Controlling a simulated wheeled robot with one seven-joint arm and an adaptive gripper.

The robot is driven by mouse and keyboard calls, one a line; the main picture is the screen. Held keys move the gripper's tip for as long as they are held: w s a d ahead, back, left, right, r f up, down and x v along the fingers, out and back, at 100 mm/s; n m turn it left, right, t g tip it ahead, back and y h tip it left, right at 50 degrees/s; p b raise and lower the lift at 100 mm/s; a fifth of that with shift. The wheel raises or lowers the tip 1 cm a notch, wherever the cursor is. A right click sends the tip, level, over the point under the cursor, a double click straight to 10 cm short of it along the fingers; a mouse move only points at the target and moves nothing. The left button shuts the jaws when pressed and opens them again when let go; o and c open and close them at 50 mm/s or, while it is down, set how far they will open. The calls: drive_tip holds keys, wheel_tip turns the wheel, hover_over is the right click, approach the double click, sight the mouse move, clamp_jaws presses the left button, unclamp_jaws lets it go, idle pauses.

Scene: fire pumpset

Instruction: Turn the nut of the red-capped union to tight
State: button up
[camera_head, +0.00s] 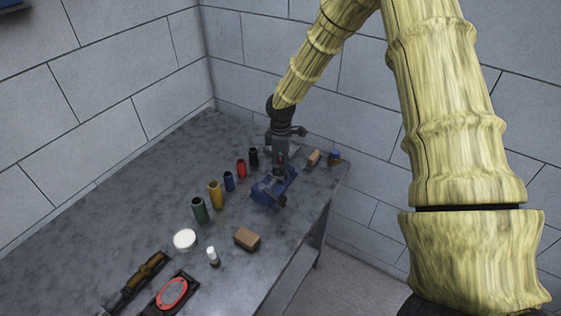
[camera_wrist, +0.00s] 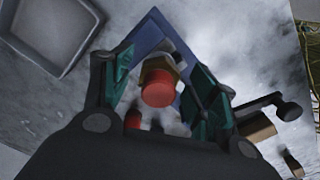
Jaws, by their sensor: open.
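The red-capped union (camera_wrist: 158,88) sits between the fingers of my gripper in the wrist view, its red cap facing the camera. A brass-coloured nut (camera_wrist: 160,66) shows just behind the cap. The union is on a blue holder (camera_wrist: 150,35), which also shows in the head view (camera_head: 265,192) on the table. My gripper (camera_wrist: 160,85) is open, with one teal fingertip on each side of the union. I cannot tell whether the fingertips touch the nut. A second red part (camera_wrist: 132,119) shows lower down, partly hidden by my gripper. In the head view my gripper (camera_head: 281,172) is over the holder and hides the union.
Several coloured cylinders, such as a green one (camera_head: 200,210) and a yellow one (camera_head: 215,195), stand left of the holder. A brown block (camera_head: 247,239), a white disc (camera_head: 185,240) and a small white bottle (camera_head: 212,257) lie nearer. A grey tray (camera_wrist: 50,30) shows upper left in the wrist view.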

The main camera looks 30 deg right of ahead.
drive_tip(key=c, duration=1)
